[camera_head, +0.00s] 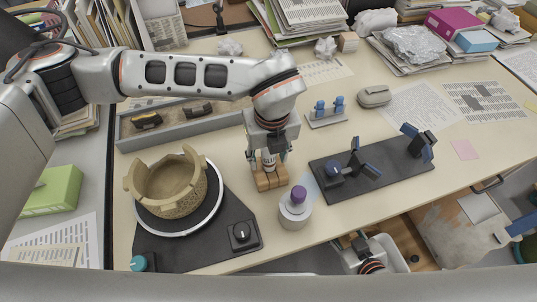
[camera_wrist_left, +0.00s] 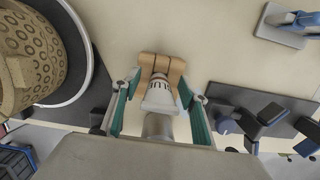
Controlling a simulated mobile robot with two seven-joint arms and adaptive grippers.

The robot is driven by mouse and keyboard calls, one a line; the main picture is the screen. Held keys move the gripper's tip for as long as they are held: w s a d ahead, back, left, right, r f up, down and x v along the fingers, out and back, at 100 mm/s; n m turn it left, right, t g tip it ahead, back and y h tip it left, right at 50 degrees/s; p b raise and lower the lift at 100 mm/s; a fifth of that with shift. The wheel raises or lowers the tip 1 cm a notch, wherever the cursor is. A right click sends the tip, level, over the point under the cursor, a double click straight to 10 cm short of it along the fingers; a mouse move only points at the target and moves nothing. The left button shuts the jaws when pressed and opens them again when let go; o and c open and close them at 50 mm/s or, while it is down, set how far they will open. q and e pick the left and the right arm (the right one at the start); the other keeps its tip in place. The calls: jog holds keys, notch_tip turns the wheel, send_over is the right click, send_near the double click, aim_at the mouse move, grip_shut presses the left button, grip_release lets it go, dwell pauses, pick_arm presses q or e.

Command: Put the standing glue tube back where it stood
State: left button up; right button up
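The white glue tube (camera_head: 268,159) stands upright at the wooden block (camera_head: 271,181); in the left wrist view the tube (camera_wrist_left: 160,97) shows in front of the block (camera_wrist_left: 160,66). My left gripper (camera_head: 267,158) points down over the block, with one finger on each side of the tube. The tube's lower end in the block is partly hidden. My right gripper (camera_head: 358,241) is low at the table's front edge, and its fingers are unclear.
A partly rebuilt pot (camera_head: 168,180) sits on a turntable (camera_head: 145,222) to the left. A pale grey cup (camera_head: 295,214) with a purple top is close in front of the block. A dark board (camera_head: 345,188) with blue-padded clamps lies right. A grey tray (camera_head: 215,127) is behind.

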pick_arm(q)
notch_tip(320, 180, up, 12)
jog(key=s, duration=0.1)
jog(key=shift+s+d, duration=0.2)
jog(key=shift+d, duration=0.05)
dwell(0.6)
